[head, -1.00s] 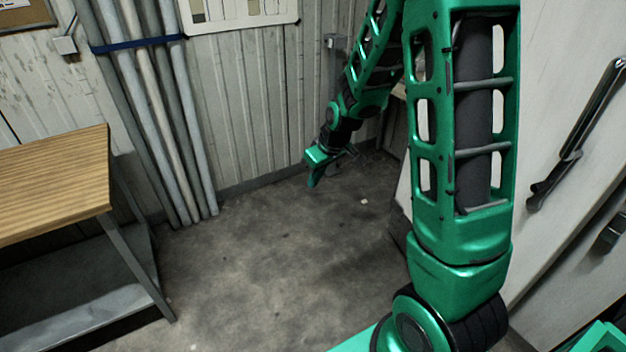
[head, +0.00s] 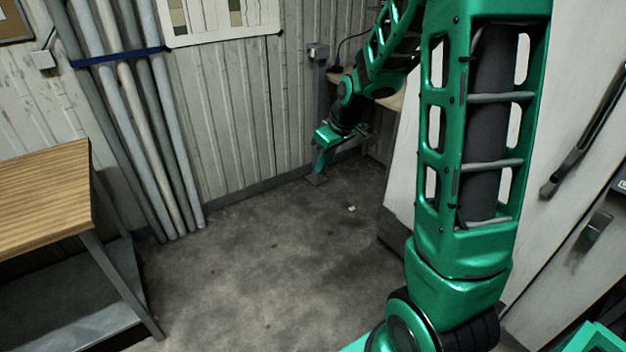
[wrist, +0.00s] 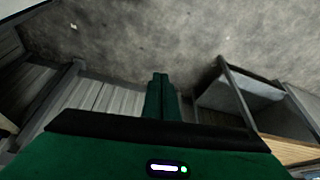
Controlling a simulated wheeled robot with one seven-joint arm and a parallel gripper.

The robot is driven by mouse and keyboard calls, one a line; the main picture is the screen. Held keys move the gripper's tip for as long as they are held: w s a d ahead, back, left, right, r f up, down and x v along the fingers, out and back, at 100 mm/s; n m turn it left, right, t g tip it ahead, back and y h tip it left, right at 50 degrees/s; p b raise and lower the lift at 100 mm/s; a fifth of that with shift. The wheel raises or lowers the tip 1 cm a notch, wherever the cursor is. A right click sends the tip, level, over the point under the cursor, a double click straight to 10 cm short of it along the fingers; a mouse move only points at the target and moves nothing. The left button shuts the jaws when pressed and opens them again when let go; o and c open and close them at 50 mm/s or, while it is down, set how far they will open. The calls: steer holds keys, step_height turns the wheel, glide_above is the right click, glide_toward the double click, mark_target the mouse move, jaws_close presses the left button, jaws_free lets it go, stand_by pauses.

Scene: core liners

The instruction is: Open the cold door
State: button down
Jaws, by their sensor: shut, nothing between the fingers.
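A tall pale panel (head: 560,110) fills the right side of the head view, partly behind my arm; it appears to be the cold door. A long dark handle bar (head: 585,130) runs slantwise on it, with a smaller dark fitting (head: 597,226) lower down. Whether the door stands open cannot be told. My gripper (head: 319,172) is far to the left of the handle, near the back wall, pointing down above the floor. Its fingers (wrist: 160,78) are together and empty in the wrist view. The handle is not visible in the wrist view.
A wood-topped table (head: 45,195) with a grey lower shelf stands at left. Several long pipes (head: 140,120) lean strapped against the corrugated wall. A light surface (head: 392,100) shows behind my arm. The concrete floor (head: 260,270) between is mostly clear.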

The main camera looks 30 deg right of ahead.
mark_target(606, 96)
steer(key=shift+d+r, duration=0.2)
steer(key=shift+r, duration=0.3)
steer(key=shift+d+r, duration=0.15)
steer(key=shift+r, duration=0.3)
steer(key=c, duration=1.6)
jaws_free()
steer(key=shift+d+r, duration=0.1)
steer(key=shift+r, duration=0.15)
steer(key=shift+o, duration=0.2)
steer(key=s+d+r+m+h, duration=0.2)
steer(key=s+d+m+h, duration=0.15)
steer(key=d, duration=0.65)
steer(key=s+d+r+m+h, duration=0.1)
steer(key=s+d+m+h, duration=0.3)
steer(key=d, duration=0.6)
steer(key=s+d+r+m+h, duration=0.2)
steer(key=s+d+m, duration=0.35)
steer(key=d, duration=0.55)
steer(key=s+d+r+m+g+h, duration=0.3)
steer(key=s+d+r+m+h, duration=0.25)
steer(key=s+r, duration=0.55)
steer(key=s+d+r+m+g+h, duration=0.35)
steer(key=s+d+r, duration=0.35)
steer(key=s, duration=0.8)
steer(key=shift+t+h, duration=0.25)
steer(key=shift+h, duration=0.1)
steer(key=d, duration=1)
steer(key=shift+s+d+f, duration=0.15)
steer(key=shift+s+d, duration=0.05)
steer(key=shift+c, duration=0.6)
